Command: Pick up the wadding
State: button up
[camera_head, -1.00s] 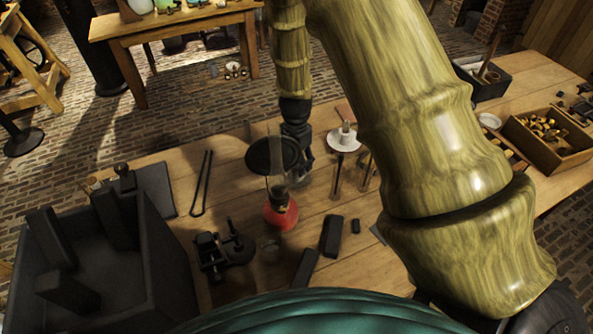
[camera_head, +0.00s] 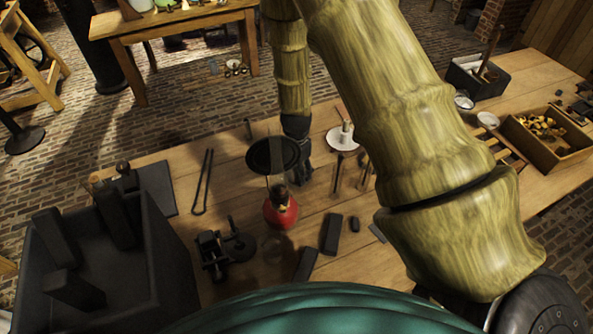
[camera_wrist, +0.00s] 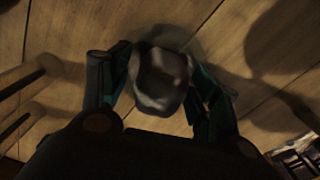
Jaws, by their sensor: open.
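A pale grey, rounded lump, which looks like the wadding (camera_wrist: 160,78), lies on the wooden bench top in the wrist view. My gripper (camera_wrist: 163,90) is around it, with one dark green finger to its left and one to its right. The fingers are apart, and the lump sits between them near the tips. Whether either finger touches it I cannot tell. In the head view my gripper (camera_head: 300,166) is low over the bench, beside a dark round disc (camera_head: 272,155). The lump is hidden there behind the gripper.
A red lamp (camera_head: 281,210) stands near the gripper. A white candle holder (camera_head: 341,139) and upright wooden sticks are to its right. A large dark box (camera_head: 160,262) fills the bench's left end. Black blocks (camera_head: 331,234) lie in front.

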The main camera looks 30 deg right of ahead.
jog(key=c, duration=0.8)
jog(key=shift+w+r, duration=0.15)
jog(key=shift+r, duration=0.35)
notch_tip(320, 180, up, 17)
jog(key=b, duration=0.4)
jog(key=shift+c, duration=0.2)
